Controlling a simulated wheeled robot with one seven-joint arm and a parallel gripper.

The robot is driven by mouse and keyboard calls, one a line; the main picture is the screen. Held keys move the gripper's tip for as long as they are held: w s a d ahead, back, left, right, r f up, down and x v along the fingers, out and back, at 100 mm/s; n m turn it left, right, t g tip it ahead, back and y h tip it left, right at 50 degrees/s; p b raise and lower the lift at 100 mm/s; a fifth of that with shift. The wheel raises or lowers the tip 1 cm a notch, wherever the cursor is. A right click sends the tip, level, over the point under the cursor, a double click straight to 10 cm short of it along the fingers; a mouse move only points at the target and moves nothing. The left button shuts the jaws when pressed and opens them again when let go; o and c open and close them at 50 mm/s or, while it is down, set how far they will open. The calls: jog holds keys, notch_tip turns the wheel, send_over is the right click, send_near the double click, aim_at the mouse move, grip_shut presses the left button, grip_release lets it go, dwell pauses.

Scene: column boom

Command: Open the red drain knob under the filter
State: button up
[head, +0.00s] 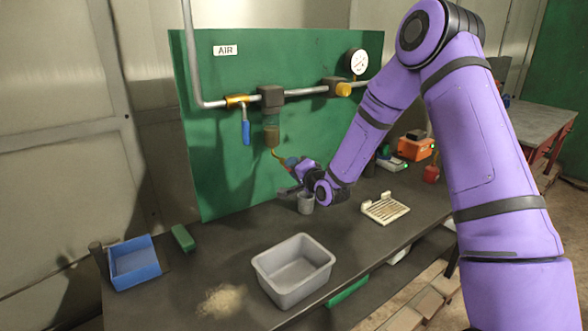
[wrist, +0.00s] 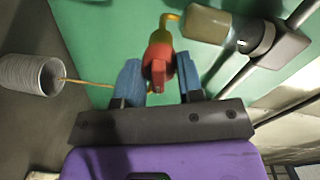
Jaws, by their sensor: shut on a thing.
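The red drain knob (wrist: 159,64) sits on a brass fitting under the filter bowl (wrist: 222,27), between the blue fingertips of my gripper (wrist: 158,80). My gripper is shut on the knob. In the head view the filter bowl (head: 271,135) hangs from the pipe, with brownish contents. My gripper (head: 291,162) is just below and right of it, and the knob is mostly hidden there. A grey cup (head: 305,204) stands on the bench below; it also shows in the wrist view (wrist: 30,75). A thin orange-brown line runs from its mouth towards the knob; I cannot tell whether it is tube or liquid.
A blue-handled valve (head: 245,132) hangs left of the filter; a gauge (head: 357,62) is to the right. On the bench are a grey tub (head: 293,290), a blue bin (head: 134,262), a green block (head: 183,238) and a slatted tray (head: 385,209). A green panel (head: 220,165) stands behind.

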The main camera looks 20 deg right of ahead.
jog(key=shift+f+m, duration=0.1)
jog(key=shift+m, duration=0.9)
jog(key=o, duration=0.9)
jog(key=v, duration=1.1)
jog(key=shift+w, duration=0.1)
